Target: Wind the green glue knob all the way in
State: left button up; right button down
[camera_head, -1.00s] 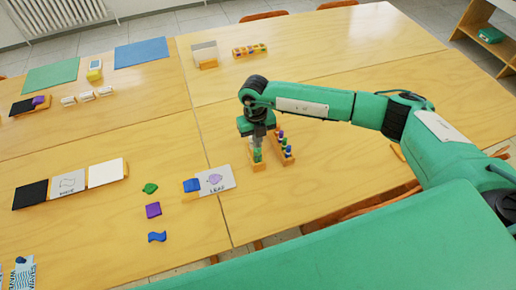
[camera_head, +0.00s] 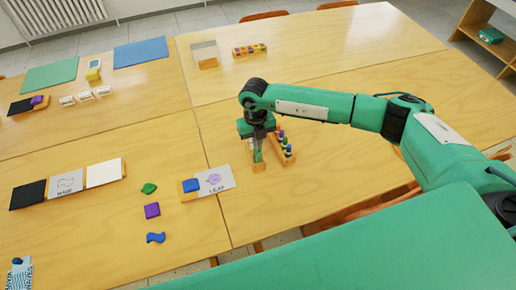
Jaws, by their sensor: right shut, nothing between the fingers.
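The green glue knob (camera_head: 257,156) shows just below my right gripper (camera_head: 257,146), on a small wooden block (camera_head: 258,168). My right gripper points down at it from above and its fingers are shut with nothing between them. The fingertips are at or just above the knob; I cannot tell whether they touch it. The gripper hides the knob's upper part. My left gripper is not in view.
A wooden rack (camera_head: 285,148) with several coloured pegs stands close on the right of the block. A block with a blue piece (camera_head: 191,186) and a leaf card (camera_head: 214,181) lie to the left. Green, purple and blue pieces lie further left. The table to the right is partly covered by my arm.

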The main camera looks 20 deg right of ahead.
jog(key=shift+r, duration=0.55)
jog(key=shift+c, duration=2)
grip_release()
